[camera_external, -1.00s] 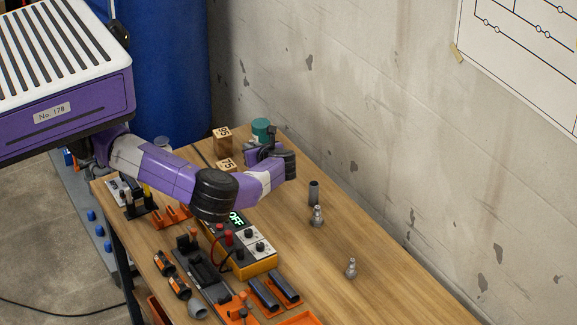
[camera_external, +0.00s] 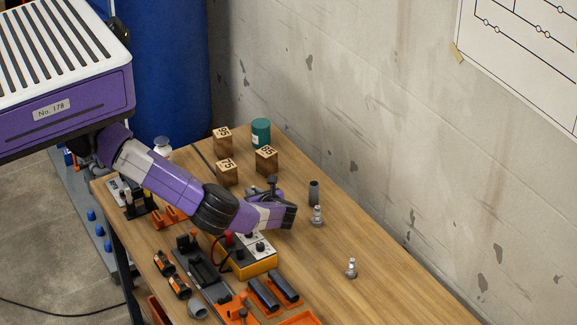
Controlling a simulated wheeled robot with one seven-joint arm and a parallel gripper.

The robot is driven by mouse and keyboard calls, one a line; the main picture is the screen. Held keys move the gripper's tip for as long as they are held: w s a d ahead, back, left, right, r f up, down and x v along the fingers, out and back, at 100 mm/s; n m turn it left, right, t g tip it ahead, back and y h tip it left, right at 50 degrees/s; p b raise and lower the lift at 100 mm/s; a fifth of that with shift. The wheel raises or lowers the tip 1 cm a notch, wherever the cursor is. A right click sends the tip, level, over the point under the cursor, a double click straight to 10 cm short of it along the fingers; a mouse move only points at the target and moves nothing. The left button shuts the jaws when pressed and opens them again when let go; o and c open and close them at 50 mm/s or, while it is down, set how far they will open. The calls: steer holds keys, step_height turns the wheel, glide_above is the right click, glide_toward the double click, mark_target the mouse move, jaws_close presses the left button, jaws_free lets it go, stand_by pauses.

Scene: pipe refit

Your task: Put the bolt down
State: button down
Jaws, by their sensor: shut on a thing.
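My gripper (camera_external: 260,192) is over the middle of the table, partly hidden behind my own wrist and forearm. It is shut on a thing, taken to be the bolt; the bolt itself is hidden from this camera. The gripper is behind the multimeter-like box and in front of the wooden blocks. I cannot tell its exact height above the table.
On the wooden table (camera_external: 400,290) stand wooden blocks (camera_external: 266,160), a green canister (camera_external: 261,133), a dark cylinder (camera_external: 314,193) and two grey metal fittings (camera_external: 317,216) (camera_external: 351,268). A yellow-edged meter box (camera_external: 252,258) and orange holders (camera_external: 262,299) crowd the front left. The right side is largely clear.

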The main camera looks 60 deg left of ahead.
steer(key=shift+f, duration=0.4)
steer(key=shift+f, duration=0.1)
steer(key=c, duration=1.5)
jaws_free()
steer(key=shift+o, duration=0.2)
steer(key=shift+r, duration=0.25)
steer(key=b+v, duration=0.2)
steer(key=v, duration=1)
steer(key=shift+f, duration=0.15)
